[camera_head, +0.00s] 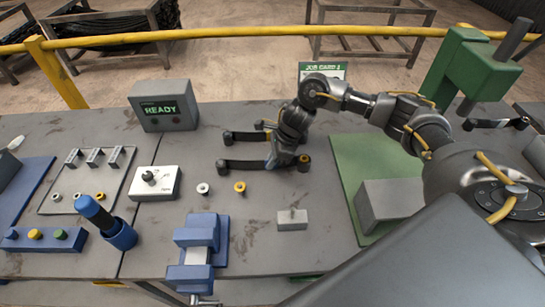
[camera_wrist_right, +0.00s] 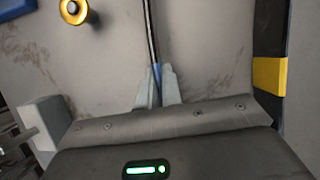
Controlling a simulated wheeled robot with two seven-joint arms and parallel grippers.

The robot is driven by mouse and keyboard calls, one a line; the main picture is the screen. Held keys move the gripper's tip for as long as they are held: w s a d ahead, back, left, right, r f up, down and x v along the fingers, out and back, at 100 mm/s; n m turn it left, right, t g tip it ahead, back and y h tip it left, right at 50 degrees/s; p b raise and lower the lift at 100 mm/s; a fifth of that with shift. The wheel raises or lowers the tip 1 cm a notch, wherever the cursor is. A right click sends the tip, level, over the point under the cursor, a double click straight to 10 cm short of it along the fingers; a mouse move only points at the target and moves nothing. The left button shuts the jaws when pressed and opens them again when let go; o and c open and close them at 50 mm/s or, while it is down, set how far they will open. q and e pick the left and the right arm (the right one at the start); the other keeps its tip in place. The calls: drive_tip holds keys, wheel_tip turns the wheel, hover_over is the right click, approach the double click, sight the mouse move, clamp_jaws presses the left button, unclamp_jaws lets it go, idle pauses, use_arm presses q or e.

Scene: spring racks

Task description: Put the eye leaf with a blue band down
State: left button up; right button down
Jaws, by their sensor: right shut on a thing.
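The eye leaf with a blue band (camera_head: 245,166) is a long dark bar with rolled ends, over the middle of the grey bench. My right gripper (camera_head: 279,162) is shut on it near its middle. In the right wrist view the fingertips (camera_wrist_right: 157,88) pinch the leaf, seen as a thin dark strip (camera_wrist_right: 151,30), at its blue band. I cannot tell whether the leaf touches the bench. A second dark leaf (camera_head: 245,137), with a yellow band (camera_wrist_right: 270,75), lies just behind it, apart from it. My left gripper is not in view.
In front lie a pale ring (camera_head: 203,188), a yellow ring (camera_head: 240,187), a blue vise (camera_head: 202,240) and a grey block (camera_head: 292,220). A white switch box (camera_head: 153,184) is left. A green press (camera_head: 465,65) stands right. The bench between the READY box (camera_head: 163,105) and the leaves is clear.

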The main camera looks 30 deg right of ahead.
drive_tip(key=c, duration=1.6)
unclamp_jaws()
drive_tip(key=shift+r, duration=0.15)
drive_tip(key=b+v, duration=0.1)
drive_tip(key=v, duration=0.9)
drive_tip(key=shift+s+d+r, duration=0.1)
drive_tip(key=shift+d+r, duration=0.1)
drive_tip(key=shift+r, duration=0.1)
drive_tip(key=shift+s+d+r, duration=0.15)
drive_tip(key=shift+d+r, duration=0.05)
drive_tip(key=shift+r, duration=0.3)
